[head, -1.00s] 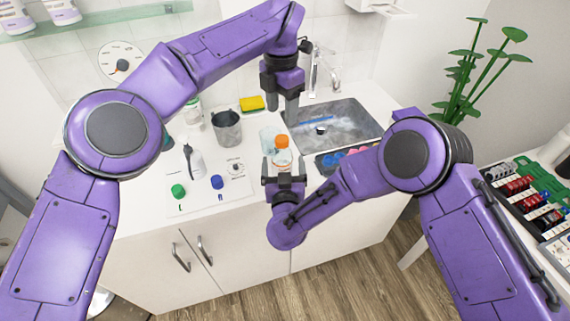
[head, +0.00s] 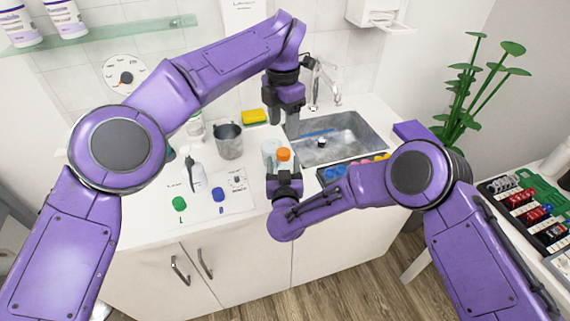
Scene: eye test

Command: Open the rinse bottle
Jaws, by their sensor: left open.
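A small clear bottle with an orange cap (head: 284,154) stands upright near the counter's front edge; I take it for the rinse bottle. The cap is on it. My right gripper (head: 284,173) reaches in from the front, with its fingers on either side of the bottle's lower body. The fingers hide the bottle's base, and I cannot tell whether they touch it. My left gripper (head: 284,122) points down, open and empty, behind and above the bottle.
A clear cup (head: 270,149) stands close behind the bottle. A grey beaker (head: 229,141), a white dropper bottle (head: 193,169) and a printed mat (head: 205,208) are to the left. The sink (head: 345,134) and a dark tray (head: 330,173) of coloured items are to the right.

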